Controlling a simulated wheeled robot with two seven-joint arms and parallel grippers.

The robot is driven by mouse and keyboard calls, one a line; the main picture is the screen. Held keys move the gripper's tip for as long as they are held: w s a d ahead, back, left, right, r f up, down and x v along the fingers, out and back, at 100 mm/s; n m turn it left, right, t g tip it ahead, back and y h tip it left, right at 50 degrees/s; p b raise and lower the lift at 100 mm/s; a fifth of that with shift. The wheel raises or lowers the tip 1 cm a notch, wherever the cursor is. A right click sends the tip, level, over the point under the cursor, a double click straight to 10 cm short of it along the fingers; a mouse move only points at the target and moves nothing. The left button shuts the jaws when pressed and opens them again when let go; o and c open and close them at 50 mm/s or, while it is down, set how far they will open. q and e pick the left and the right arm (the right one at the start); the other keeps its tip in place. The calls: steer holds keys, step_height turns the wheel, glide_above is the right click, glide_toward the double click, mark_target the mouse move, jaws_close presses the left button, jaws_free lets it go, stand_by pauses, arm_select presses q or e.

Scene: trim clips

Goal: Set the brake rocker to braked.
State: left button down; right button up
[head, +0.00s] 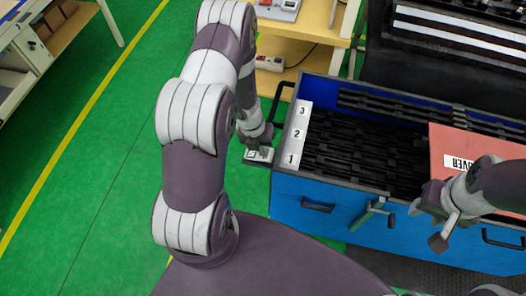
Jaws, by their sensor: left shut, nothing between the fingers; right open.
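A small pale block (257,156) with a dark mark on its top sits at the left end of the blue cart, by the black handle; it looks like the brake rocker, but which way it is tipped is too small to tell. My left gripper (263,142) is shut and empty, right over this block and partly covering it; I cannot tell whether it touches. My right gripper (437,226) is open and empty, over the front right side of the cart, well away from the block.
The blue cart (290,195) holds black slatted parts, with a strip numbered 1, 2, 3 (297,135) at its left. A red cover (480,146) lies on its right. A grey-green lever (372,212) sticks out in front. Green floor at left is clear.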

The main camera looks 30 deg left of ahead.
arm_select(q)
steer(key=shift+d+f, duration=0.15)
steer(key=shift+f, duration=0.25)
arm_select(e)
steer(key=shift+w+f, duration=0.1)
steer(key=shift+f, duration=0.05)
